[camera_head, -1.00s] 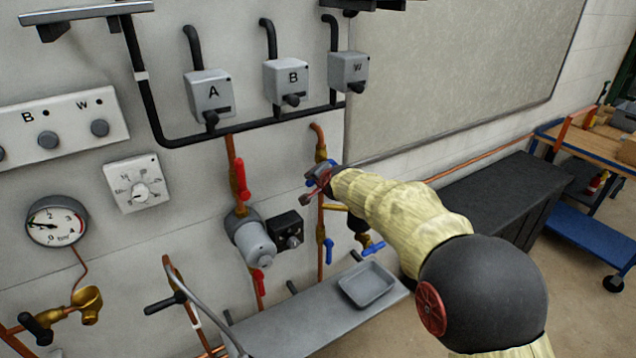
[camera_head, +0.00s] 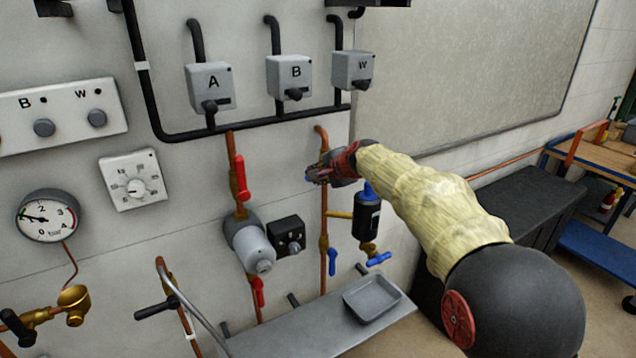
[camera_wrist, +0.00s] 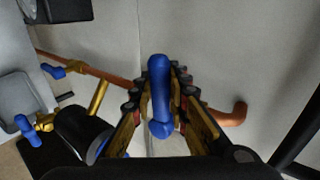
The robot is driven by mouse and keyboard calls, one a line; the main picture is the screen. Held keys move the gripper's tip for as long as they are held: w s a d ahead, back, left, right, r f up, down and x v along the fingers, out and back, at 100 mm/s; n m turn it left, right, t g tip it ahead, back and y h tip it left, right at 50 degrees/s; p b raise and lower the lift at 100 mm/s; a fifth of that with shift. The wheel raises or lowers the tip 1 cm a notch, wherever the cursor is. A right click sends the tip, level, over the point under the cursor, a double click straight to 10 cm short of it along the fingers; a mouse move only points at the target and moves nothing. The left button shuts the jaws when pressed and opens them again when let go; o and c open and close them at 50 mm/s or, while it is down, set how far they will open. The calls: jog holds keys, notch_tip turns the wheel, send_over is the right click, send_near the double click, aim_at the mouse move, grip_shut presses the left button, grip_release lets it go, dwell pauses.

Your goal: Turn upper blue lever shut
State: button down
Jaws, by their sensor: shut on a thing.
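The upper blue lever (camera_wrist: 160,95) sits between the fingers of my gripper (camera_wrist: 160,82) in the wrist view. The fingers are shut on it from both sides. The lever appears to lie across the copper pipe (camera_wrist: 212,112) behind it. In the head view my gripper (camera_head: 318,174) is at the upper part of the right-hand vertical copper pipe (camera_head: 323,212). Only a bit of blue shows there, and the fingers mostly hide the lever and its valve.
A lower blue lever (camera_head: 332,262) hangs on the same pipe. A black canister (camera_head: 367,216) and another blue handle (camera_head: 378,259) are below my arm. Red levers (camera_head: 243,178) and a grey pump (camera_head: 250,245) are left. A shelf with a tray (camera_head: 372,312) juts out below.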

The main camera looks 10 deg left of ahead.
jog(key=shift+r, duration=0.25)
jog(key=shift+m+y, duration=0.3)
jog(key=c, duration=1.7)
grip_release()
jog(key=v, duration=1.2)
jog(key=shift+w, duration=0.1)
